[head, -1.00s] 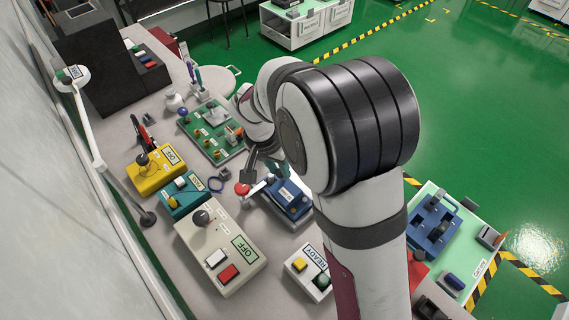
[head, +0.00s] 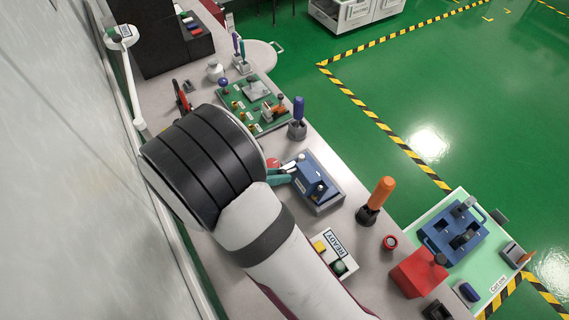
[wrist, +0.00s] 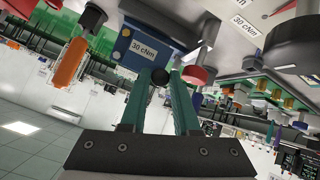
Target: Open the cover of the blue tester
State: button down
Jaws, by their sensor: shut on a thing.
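The blue tester (head: 327,197) sits on the bench in a grey base, right of my gripper in the head view. Its blue face (wrist: 118,50) carries "30 cNm" labels in the wrist view. My gripper's teal fingers (head: 279,176) reach the tester's left side. How far the cover is raised I cannot tell. My arm hides the bench to the left.
A red knob (head: 273,162) is close beside the fingers. An orange-handled screwdriver (head: 377,198) and a blue-handled one (head: 298,115) stand upright nearby. The READY box (head: 334,250) is in front, and a green board (head: 248,112) behind. Open floor lies right of the bench.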

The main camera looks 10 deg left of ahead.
jog(key=shift+s+a+f, duration=0.35)
jog(key=shift+a+f, duration=0.05)
jog(key=shift+f, duration=0.25)
jog(key=shift+s+a+f, duration=0.35)
jog(key=shift+f, duration=0.25)
jog(key=shift+s+a+f, duration=0.15)
jog(key=shift+a+f, duration=0.05)
jog(key=shift+f, duration=0.25)
jog(key=shift+s+a+f, duration=0.15)
jog(key=shift+a+f, duration=0.05)
jog(key=shift+f, duration=0.35)
jog(key=c, duration=0.7)
grip_release()
jog(key=shift+o, duration=0.2)
